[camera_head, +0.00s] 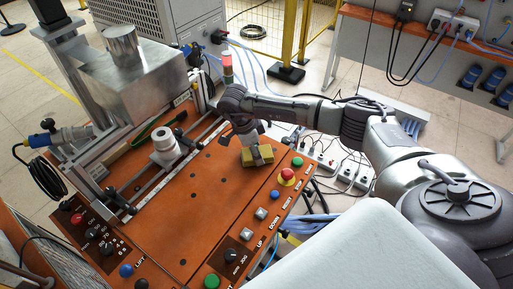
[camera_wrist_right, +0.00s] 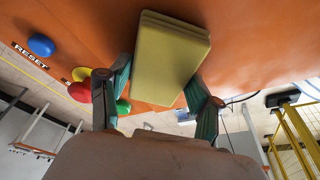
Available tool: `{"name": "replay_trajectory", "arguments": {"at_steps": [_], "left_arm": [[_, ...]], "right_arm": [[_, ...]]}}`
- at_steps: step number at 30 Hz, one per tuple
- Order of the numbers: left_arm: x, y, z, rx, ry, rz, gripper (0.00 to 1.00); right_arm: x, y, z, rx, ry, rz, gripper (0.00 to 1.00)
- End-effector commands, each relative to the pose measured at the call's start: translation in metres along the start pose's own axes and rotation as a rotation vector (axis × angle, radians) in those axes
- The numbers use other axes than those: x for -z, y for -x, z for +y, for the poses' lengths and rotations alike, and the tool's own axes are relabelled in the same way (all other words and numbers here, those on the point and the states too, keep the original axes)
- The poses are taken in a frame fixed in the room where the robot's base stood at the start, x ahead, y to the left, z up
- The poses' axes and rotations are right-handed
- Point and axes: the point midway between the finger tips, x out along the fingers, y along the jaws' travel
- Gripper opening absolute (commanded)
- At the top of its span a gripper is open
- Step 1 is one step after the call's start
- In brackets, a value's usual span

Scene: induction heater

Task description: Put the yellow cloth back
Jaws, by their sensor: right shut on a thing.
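The yellow cloth (camera_head: 262,157) is a folded, flat pad at the right part of the orange panel top, left of the red and yellow stop button. It also shows between the fingers in the right wrist view (camera_wrist_right: 168,60). My right gripper (camera_head: 252,149) comes down over it from above, with its two fingers (camera_wrist_right: 158,78) on either side of the cloth, shut on it. I cannot tell whether the cloth touches the panel or is held just above it. The gripper hides part of the cloth in the head view. My left gripper is not in view.
The orange panel (camera_head: 185,225) carries several buttons along its right and front edges, including a red stop button (camera_head: 287,175). A metal box with a cylinder (camera_head: 135,80) and a rail with a round fitting (camera_head: 165,147) stand to the left. A signal lamp (camera_head: 227,68) stands behind.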

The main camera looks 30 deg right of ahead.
Motion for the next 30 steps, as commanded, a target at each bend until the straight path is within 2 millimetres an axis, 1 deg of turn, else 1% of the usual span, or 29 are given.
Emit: {"name": "replay_trajectory", "arguments": {"at_steps": [7, 10, 11, 12, 14, 15, 24, 26, 28, 30], "left_arm": [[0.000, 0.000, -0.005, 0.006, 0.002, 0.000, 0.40], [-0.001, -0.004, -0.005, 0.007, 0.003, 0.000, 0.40], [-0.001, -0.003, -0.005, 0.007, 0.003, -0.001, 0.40], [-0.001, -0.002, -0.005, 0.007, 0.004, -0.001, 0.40], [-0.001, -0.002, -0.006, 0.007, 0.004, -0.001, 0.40], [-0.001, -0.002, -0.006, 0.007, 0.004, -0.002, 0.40], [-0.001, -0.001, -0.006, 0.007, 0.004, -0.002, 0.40], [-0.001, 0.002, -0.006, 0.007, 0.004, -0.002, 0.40], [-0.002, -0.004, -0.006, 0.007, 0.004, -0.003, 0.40], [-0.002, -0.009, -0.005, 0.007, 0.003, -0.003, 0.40]], "right_arm": [[-0.001, -0.001, 0.000, 0.001, 0.000, -0.001, 0.36], [-0.002, -0.005, 0.000, 0.001, 0.000, -0.001, 0.36], [-0.001, -0.003, 0.000, 0.001, 0.000, -0.001, 0.69], [-0.001, -0.003, 0.000, 0.001, 0.000, -0.001, 0.75], [-0.001, -0.003, 0.000, 0.001, 0.000, -0.001, 0.85], [-0.001, -0.003, 0.000, 0.000, 0.000, -0.001, 0.89], [-0.001, -0.002, 0.000, 0.000, 0.000, -0.001, 0.89], [0.000, 0.001, 0.000, 0.000, 0.000, -0.001, 0.89], [-0.001, 0.005, -0.001, 0.003, -0.001, -0.002, 0.89], [-0.002, 0.014, -0.001, 0.004, -0.001, -0.004, 0.89]]}}
